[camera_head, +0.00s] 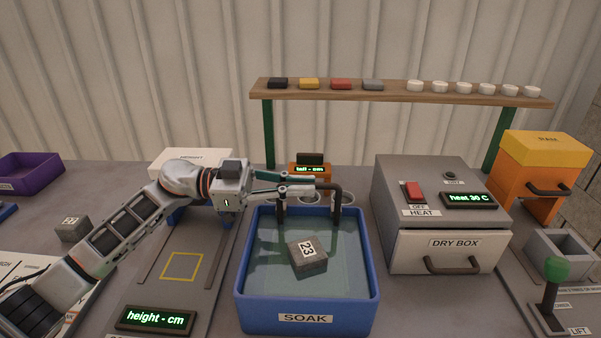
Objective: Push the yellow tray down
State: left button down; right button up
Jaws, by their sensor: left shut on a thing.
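My left gripper (316,189) reaches in from the left and is shut on a black bent handle (337,202) above the back of the blue SOAK basin (270,312). A grey block marked 23 (307,260) is in the basin, in what looks like water. I cannot make out a yellow tray in the basin; what the handle joins below is unclear. An orange box (527,188) with a yellow top (545,147) and dark handle stands at the far right. My right gripper is not in view.
The grey DRY BOX (418,250) stands right of the basin. A height display (155,318) and a yellow square outline (182,266) are left. A green-knobbed LIFT lever (556,270) is at right. A shelf (390,94) with colored blocks and white pucks runs behind.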

pick_arm(q)
jog(key=shift+f, duration=0.35)
jog(key=shift+r, duration=0.1)
jog(key=c, duration=2.1)
grip_release()
jog(key=shift+c, duration=0.2)
jog(key=shift+a, duration=0.15)
jog(key=a, duration=1.1)
jog(key=shift+a, duration=0.4)
